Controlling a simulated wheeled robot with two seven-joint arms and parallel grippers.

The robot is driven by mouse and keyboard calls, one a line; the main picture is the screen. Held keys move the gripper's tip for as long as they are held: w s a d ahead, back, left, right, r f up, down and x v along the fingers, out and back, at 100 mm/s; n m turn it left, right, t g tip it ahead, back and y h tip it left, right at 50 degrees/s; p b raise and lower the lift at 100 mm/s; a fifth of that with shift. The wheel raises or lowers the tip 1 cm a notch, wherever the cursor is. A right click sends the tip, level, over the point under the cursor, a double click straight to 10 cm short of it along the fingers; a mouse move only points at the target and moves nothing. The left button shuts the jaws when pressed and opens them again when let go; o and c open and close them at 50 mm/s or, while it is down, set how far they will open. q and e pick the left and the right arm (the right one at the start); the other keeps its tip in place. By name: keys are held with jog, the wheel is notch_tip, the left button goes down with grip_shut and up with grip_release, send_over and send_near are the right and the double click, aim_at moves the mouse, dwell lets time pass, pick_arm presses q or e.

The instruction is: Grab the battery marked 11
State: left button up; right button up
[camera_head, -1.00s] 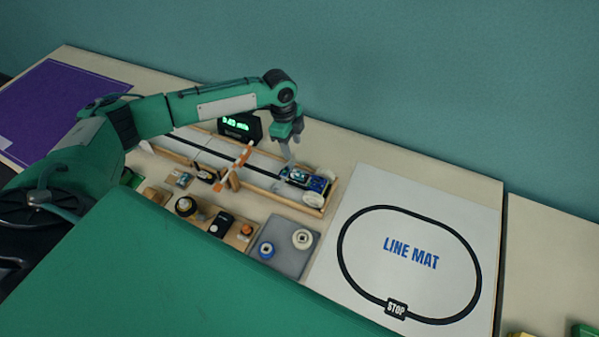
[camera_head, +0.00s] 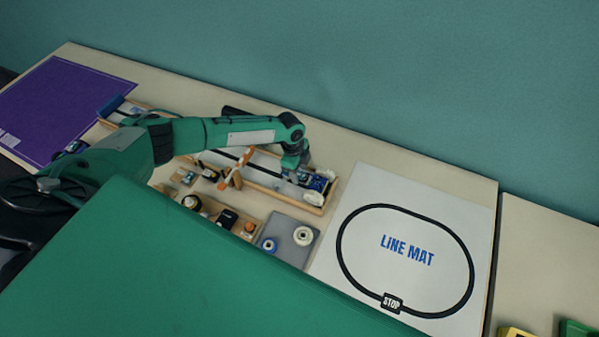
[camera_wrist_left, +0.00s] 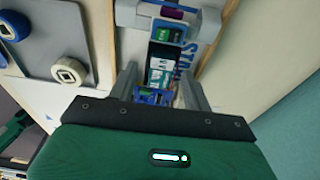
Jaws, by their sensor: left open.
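A small car (camera_head: 317,182) with blue parts and a white wheel stands at the right end of the wooden-sided track (camera_head: 262,180). In the left wrist view, a dark block with white and teal labels (camera_wrist_left: 160,62) and a green-labelled part (camera_wrist_left: 168,33) sit on it. I cannot read a number 11 on anything, so I cannot tell which part is the marked battery. My left gripper (camera_head: 291,172) is open and points down over the car. In the left wrist view its fingers (camera_wrist_left: 160,88) stand either side of a blue board; contact is unclear. My right gripper is not in view.
An orange-and-white barrier (camera_head: 234,168) crosses the track left of my gripper. A grey tray (camera_head: 285,232) with tape rolls and several small parts lie in front. The line mat (camera_head: 408,285) to the right is clear. A purple mat (camera_head: 60,105) lies far left.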

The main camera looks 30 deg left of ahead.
pick_arm(q)
jog(key=c, duration=1.1)
jog(key=shift+o, duration=0.2)
jog(key=shift+r, duration=0.1)
